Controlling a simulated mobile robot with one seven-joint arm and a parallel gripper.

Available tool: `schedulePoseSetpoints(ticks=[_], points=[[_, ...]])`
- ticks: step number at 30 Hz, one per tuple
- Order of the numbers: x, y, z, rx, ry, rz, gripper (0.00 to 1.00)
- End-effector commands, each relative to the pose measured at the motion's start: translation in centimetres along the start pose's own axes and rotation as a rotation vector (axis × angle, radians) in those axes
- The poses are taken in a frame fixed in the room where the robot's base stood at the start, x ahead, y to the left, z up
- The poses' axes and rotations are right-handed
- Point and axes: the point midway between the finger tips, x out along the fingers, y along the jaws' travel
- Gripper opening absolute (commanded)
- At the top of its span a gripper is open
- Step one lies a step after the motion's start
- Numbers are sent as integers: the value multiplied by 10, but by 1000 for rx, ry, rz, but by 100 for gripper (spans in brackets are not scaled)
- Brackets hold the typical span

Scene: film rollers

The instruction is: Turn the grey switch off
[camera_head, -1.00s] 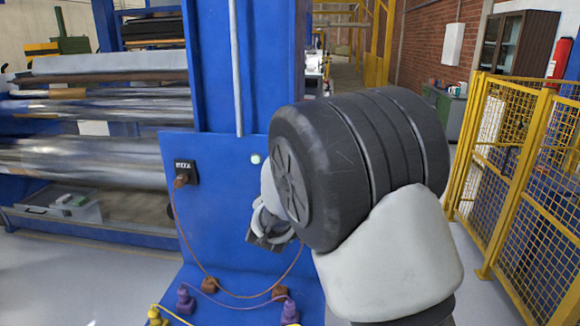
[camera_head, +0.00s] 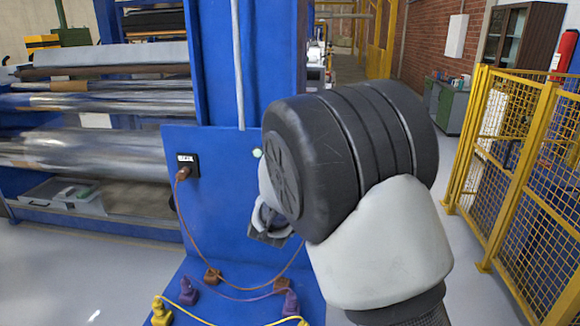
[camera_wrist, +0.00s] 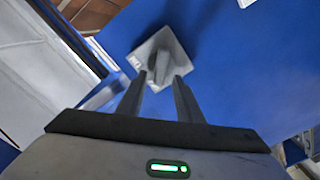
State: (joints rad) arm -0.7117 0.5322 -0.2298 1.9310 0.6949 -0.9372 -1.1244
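The grey switch (camera_wrist: 162,62) is a square grey plate with a raised lever or knob, mounted on the blue panel in the wrist view. Its plate looks tilted like a diamond there. My gripper (camera_wrist: 159,78) is open, its two fingers apart with their tips just in front of the switch. The fingertips overlap its lower part in the picture; contact cannot be told. In the head view my arm hides most of the gripper and panel behind it, and a small grey shape there cannot be told as switch or gripper.
The blue panel (camera_head: 218,190) carries a black socket (camera_head: 187,165) with a brown cable and a small pale round light or button (camera_head: 256,153). Purple, yellow and brown plugs lie at its base. A yellow mesh fence (camera_head: 515,150) stands right; metal rollers (camera_head: 90,150) are left.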

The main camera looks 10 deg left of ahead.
Motion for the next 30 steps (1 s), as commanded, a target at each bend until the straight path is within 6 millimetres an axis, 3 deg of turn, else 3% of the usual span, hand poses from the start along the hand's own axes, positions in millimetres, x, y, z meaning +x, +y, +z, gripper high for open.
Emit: schedulePoseSetpoints(ticks=[7,11,24,30], points=[[-2,1,-1,2,1,1,33],[-14,0,-1,4,2,1,33],[-116,0,-1,3,4,-1,33],[-154,0,-1,1,3,-2,33]])
